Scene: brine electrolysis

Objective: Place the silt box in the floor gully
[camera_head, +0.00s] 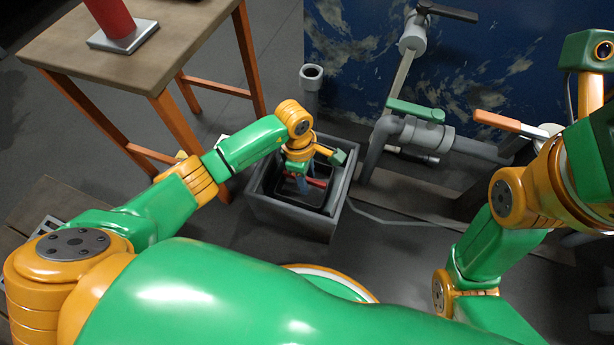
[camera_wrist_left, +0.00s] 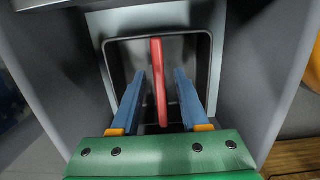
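The floor gully (camera_head: 287,222) is a grey square box open at the top, standing on the floor. The silt box (camera_head: 266,182) is a dark tray inside the gully's opening; its pale-edged rim (camera_wrist_left: 209,60) shows in the left wrist view. Its red handle (camera_wrist_left: 159,75) stands up across the middle. My left gripper (camera_head: 305,183) reaches down into the gully. Its two blue fingers (camera_wrist_left: 160,98) are open, one on each side of the red handle, with a visible gap on both sides. My right gripper's fingers are not in view.
A grey upright pipe (camera_head: 311,80) stands just behind the gully. Pipes with a green-handled valve (camera_head: 415,112) and an orange lever (camera_head: 497,121) lie to the right. A wooden table (camera_head: 150,62) with a red object stands at the upper left.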

